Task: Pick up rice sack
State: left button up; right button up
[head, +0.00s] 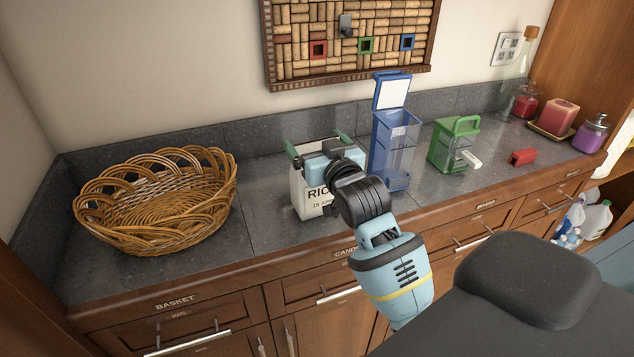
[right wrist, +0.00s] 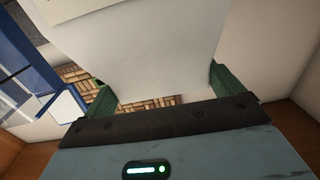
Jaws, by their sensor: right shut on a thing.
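The rice sack (head: 308,198) is white with dark "RIC…" lettering and stands upright at the counter's front, left of the blue bin. My right gripper (head: 318,144) is at the top of the sack, its green fingers on either side, shut on it. My right wrist covers the sack's right part. In the right wrist view the white sack (right wrist: 140,45) fills the space between the green fingers (right wrist: 162,90). I cannot tell whether its base touches the counter. My left gripper is not in view.
A wicker basket (head: 160,203) sits to the left on the dark counter (head: 235,258). A blue lidded bin (head: 392,150) stands close to the sack's right. Farther right are a green container (head: 447,148), a red item (head: 523,157) and candles (head: 556,115). A cork board (head: 300,60) hangs behind.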

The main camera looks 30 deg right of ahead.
jog(key=shift+r, duration=0.1)
